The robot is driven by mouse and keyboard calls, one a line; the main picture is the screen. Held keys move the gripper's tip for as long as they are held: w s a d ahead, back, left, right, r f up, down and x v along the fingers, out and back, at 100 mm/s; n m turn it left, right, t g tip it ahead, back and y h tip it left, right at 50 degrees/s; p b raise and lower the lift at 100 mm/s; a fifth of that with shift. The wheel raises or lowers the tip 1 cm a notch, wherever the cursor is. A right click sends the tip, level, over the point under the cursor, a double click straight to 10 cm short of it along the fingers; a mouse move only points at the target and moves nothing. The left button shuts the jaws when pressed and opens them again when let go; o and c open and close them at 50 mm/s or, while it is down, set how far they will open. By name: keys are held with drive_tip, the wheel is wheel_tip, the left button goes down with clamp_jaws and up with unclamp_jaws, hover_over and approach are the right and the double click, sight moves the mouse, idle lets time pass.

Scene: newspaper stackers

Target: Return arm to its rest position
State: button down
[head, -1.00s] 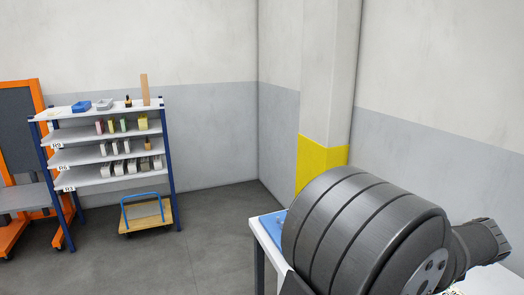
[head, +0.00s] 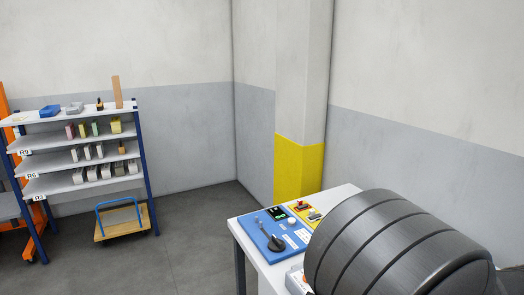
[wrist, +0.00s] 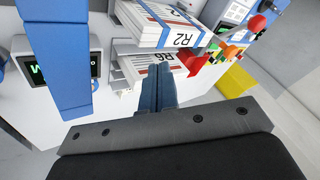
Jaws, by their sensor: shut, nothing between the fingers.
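My gripper (wrist: 157,88) shows in the wrist view as two dark blue fingers close together, shut, with nothing between them. Past the fingertips is a white paper bundle (wrist: 158,22) with blue straps and the label R2. Below it another bundle (wrist: 152,72) labelled R6 lies on a grey tray, partly hidden behind the fingers. In the head view a big dark ribbed link of my arm fills the lower right; the gripper is out of that view.
In the wrist view a blue upright bar (wrist: 55,60) stands left, near a small display (wrist: 33,70). A red ball knob (wrist: 257,22) is at upper right.

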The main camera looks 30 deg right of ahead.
drive_tip(key=s+a+r, duration=0.1)
drive_tip(key=s+r, duration=0.6)
drive_tip(key=s, duration=0.3)
drive_tip(key=shift+s+r, duration=0.15)
drive_tip(key=shift+r, duration=0.2)
drive_tip(key=c, duration=2.2)
unclamp_jaws()
